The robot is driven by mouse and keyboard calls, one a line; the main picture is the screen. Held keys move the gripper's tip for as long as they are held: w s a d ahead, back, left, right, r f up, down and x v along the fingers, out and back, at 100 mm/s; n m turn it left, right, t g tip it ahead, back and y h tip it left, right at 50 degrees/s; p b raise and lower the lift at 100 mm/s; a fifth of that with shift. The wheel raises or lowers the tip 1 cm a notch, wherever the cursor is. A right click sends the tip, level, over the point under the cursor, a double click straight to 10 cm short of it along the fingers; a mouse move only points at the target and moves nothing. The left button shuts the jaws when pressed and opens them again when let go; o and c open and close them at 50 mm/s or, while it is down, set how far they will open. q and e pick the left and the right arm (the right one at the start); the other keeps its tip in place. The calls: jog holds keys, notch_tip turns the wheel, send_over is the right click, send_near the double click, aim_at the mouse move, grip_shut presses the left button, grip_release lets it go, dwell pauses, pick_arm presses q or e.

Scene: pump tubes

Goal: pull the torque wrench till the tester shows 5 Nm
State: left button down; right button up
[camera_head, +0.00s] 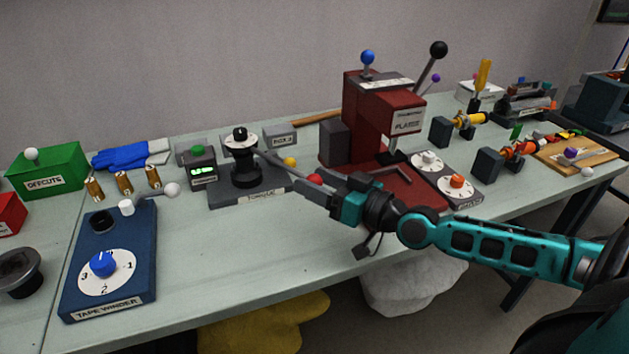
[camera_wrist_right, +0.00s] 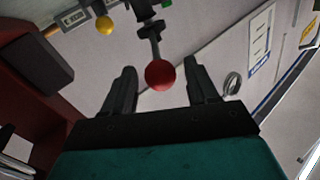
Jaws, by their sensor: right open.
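The torque tester (camera_head: 245,175) is a black post with a white dial on a grey base at the middle left of the bench. The wrench (camera_head: 282,166) is a metal bar running from the post to the right, ending in a red ball (camera_head: 315,179). A display box (camera_head: 203,174) with a green screen stands left of the post; its digits are too small to read. My right gripper (camera_head: 328,187) is open at the ball end. In the right wrist view the red ball (camera_wrist_right: 159,75) shows between the two fingers, with gaps on both sides; its depth is unclear.
A dark red press (camera_head: 365,120) stands close behind and right of my right gripper. A yellow ball (camera_head: 290,162) is near the wrench bar. A blue tape winder (camera_head: 110,265) is at the front left. The bench front between winder and gripper is clear.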

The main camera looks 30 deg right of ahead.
jog(key=shift+w+a, duration=0.2)
jog(key=shift+w, duration=0.25)
grip_shut()
dwell(0.4)
